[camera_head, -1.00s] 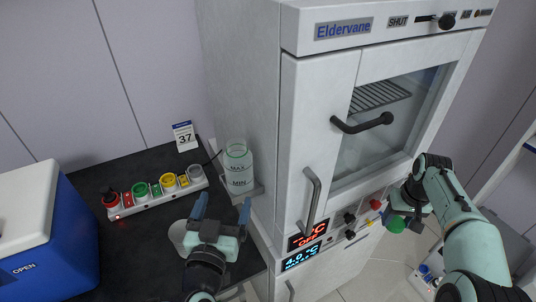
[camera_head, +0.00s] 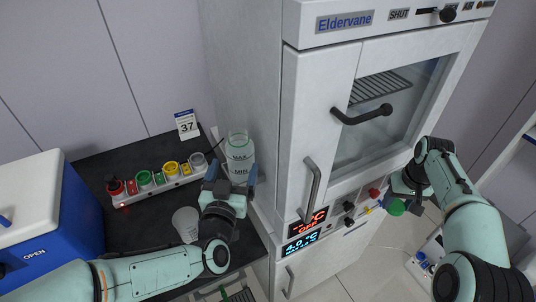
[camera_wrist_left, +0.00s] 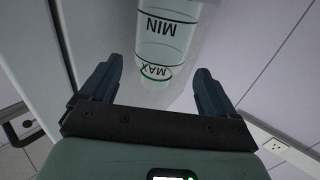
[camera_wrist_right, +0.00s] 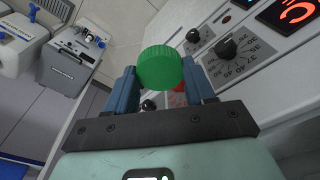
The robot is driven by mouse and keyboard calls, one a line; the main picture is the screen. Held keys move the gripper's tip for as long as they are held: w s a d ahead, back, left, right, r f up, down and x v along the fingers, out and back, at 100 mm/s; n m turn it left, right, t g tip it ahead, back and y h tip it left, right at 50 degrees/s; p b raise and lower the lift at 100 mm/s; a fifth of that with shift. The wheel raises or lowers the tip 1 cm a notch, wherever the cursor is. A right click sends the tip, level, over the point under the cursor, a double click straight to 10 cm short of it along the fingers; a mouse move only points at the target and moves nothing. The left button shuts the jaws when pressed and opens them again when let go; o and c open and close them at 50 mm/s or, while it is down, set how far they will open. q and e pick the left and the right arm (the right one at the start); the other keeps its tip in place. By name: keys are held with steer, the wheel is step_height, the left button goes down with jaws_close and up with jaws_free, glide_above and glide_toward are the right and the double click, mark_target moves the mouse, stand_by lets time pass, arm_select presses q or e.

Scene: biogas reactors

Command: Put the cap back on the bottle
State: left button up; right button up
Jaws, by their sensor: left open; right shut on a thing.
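A clear bottle (camera_head: 239,150) with MAX and MIN marks and an uncapped green-rimmed neck stands beside the white cabinet. It also shows in the left wrist view (camera_wrist_left: 168,45), ahead of and between the fingers. My left gripper (camera_head: 230,178) is open, its fingers close to the bottle at its lower part; I cannot tell whether they touch it. The green cap (camera_wrist_right: 161,68) is held between the fingers of my right gripper (camera_wrist_right: 161,85), in front of the cabinet's knobs. The cap also shows in the head view (camera_head: 396,207), well to the right of the bottle.
The tall cabinet (camera_head: 300,120) with door handles stands between my grippers.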

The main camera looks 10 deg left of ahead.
mark_target(236, 158)
arm_select(q)
steer(key=shift+w, duration=0.2)
arm_select(e)
steer(key=shift+r, duration=0.2)
arm_select(q)
steer(key=w+p, duration=0.1)
steer(key=w, duration=0.4)
steer(key=shift+p, duration=0.35)
arm_select(e)
steer(key=shift+w+r, duration=0.3)
steer(key=shift+r, duration=0.3)
steer(key=shift+w+r, duration=0.25)
steer(key=shift+r, duration=0.3)
arm_select(q)
steer(key=shift+s+r, duration=0.1)
steer(key=shift+s, duration=0.05)
arm_select(e)
steer(key=shift+s, duration=0.15)
arm_select(q)
steer(key=c, duration=1.2)
steer(key=shift+r, duration=0.1)
steer(key=shift+c, duration=0.8)
steer(key=shift+r, duration=0.15)
